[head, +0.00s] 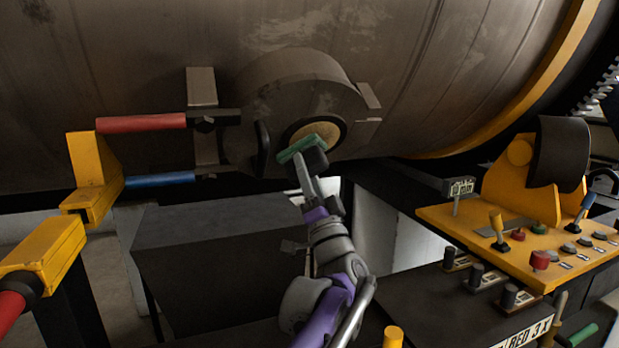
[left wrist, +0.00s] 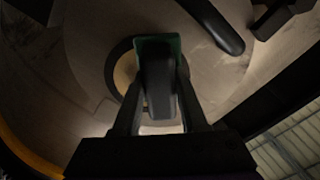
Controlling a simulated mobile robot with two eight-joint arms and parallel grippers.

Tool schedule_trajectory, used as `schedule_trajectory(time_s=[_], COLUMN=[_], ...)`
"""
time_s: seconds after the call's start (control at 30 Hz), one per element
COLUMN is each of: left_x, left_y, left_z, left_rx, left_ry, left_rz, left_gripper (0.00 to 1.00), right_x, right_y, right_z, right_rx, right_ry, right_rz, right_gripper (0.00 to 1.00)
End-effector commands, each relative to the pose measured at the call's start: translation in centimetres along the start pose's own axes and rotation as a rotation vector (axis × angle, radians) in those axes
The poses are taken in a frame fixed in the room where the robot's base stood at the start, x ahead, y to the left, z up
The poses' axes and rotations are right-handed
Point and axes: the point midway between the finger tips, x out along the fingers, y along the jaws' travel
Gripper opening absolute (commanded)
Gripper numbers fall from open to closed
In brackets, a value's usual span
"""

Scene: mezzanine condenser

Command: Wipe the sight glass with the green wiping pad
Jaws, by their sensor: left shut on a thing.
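The sight glass (head: 326,131) is a round tan disc in a dark ring on the big drum's round boss. My left gripper (head: 308,170) is in front of its lower left part, shut on the black handle of the green wiping pad (head: 301,147). The pad overlaps the glass's lower left edge in the head view; I cannot tell whether it touches. In the left wrist view the green pad (left wrist: 172,42) is beyond the fingers and covers part of the sight glass (left wrist: 123,72). My right gripper is not in view.
A dark curved handle (head: 262,148) sits left of the glass. Red (head: 142,122) and blue (head: 160,180) bars join a yellow bracket (head: 92,165) at the left. A yellow control panel (head: 520,235) with levers and knobs stands at the right.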

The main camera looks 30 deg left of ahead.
Motion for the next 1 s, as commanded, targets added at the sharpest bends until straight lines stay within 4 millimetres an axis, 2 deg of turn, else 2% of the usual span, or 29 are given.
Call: schedule_trajectory(time_s=[1.0], left_x=[0.87], left_y=[-0.02], left_z=[0.00], left_rx=[0.000], left_ry=[0.000], left_rz=[-0.001], left_gripper=[0.00], right_x=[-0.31], right_y=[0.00], right_z=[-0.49], right_rx=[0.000], right_ry=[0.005], right_rz=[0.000], right_gripper=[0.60])
